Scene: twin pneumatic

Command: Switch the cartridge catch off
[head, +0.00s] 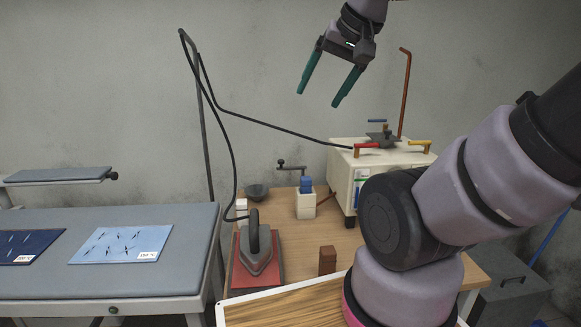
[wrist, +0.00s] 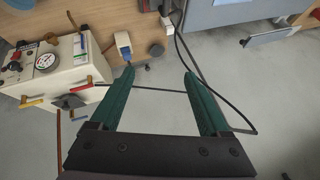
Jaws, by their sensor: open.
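My gripper (head: 318,98) is open and empty, high in the air above the bench, with its green fingers pointing down; it also shows in the wrist view (wrist: 158,72). A small white holder with a blue block (head: 306,184) stands on the wooden table below, and shows in the wrist view (wrist: 124,42). A dark lever (head: 291,167) is beside and behind it. A cream steam unit (head: 343,186) stands to the right, with a red lever (head: 366,146) and a yellow lever (head: 420,142) on top. No part is labelled as the cartridge catch, so I cannot tell which it is.
An iron (head: 256,250) rests on a red pad, with a black hose looping from a pole to the unit. A brown block (head: 327,260) stands nearer. A grey ironing board (head: 150,278) fills the left. My arm hides part of the unit.

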